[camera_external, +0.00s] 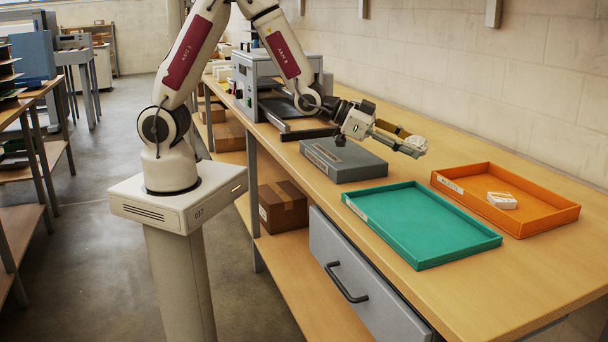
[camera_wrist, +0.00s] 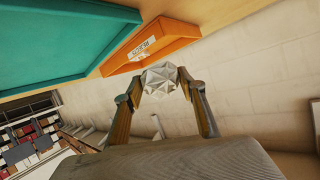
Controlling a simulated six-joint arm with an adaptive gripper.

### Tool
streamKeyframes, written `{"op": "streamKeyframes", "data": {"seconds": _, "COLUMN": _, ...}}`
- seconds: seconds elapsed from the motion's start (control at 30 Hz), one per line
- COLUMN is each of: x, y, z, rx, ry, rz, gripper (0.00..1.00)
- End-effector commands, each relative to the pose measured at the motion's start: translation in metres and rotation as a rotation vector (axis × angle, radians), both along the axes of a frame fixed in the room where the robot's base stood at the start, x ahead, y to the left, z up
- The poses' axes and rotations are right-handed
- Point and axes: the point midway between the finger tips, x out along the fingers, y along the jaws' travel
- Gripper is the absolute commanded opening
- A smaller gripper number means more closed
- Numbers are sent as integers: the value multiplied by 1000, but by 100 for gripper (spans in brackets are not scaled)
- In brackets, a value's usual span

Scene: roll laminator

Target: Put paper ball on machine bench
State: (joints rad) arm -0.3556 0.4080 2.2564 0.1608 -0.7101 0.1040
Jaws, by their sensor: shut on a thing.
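A white crumpled paper ball (camera_wrist: 160,78) is between my fingertips in the wrist view. It also shows as a pale lump at my fingertips in the external view (camera_external: 417,144). My gripper (camera_external: 408,143) is shut on it and holds it above the bench, behind the grey box and the green tray. In the wrist view both fingers of my gripper (camera_wrist: 161,84) touch the ball's sides. The wooden machine bench (camera_external: 395,275) runs along the wall, with the roll laminator (camera_external: 270,80) toward its far end.
A grey box (camera_external: 343,160) lies on the bench below my gripper. A green tray (camera_external: 422,222) is empty. An orange tray (camera_external: 520,207) at the right holds a small white item (camera_external: 502,200). Bare bench top lies along the wall and at the front.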

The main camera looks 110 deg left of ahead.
Motion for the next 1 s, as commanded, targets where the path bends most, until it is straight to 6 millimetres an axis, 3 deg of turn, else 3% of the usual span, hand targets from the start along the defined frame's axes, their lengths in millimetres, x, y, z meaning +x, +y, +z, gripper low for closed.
{"op": "streamKeyframes", "data": {"seconds": 0.1, "x": 1, "y": 30, "z": 4, "rx": 1, "ry": -1, "rz": 16, "gripper": 27}}
{"op": "streamKeyframes", "data": {"seconds": 0.4, "x": 3, "y": 96, "z": 15, "rx": 2, "ry": -1, "rz": 21, "gripper": 27}}
{"op": "streamKeyframes", "data": {"seconds": 1.0, "x": -8, "y": 186, "z": 32, "rx": 3, "ry": 0, "rz": -25, "gripper": 27}}
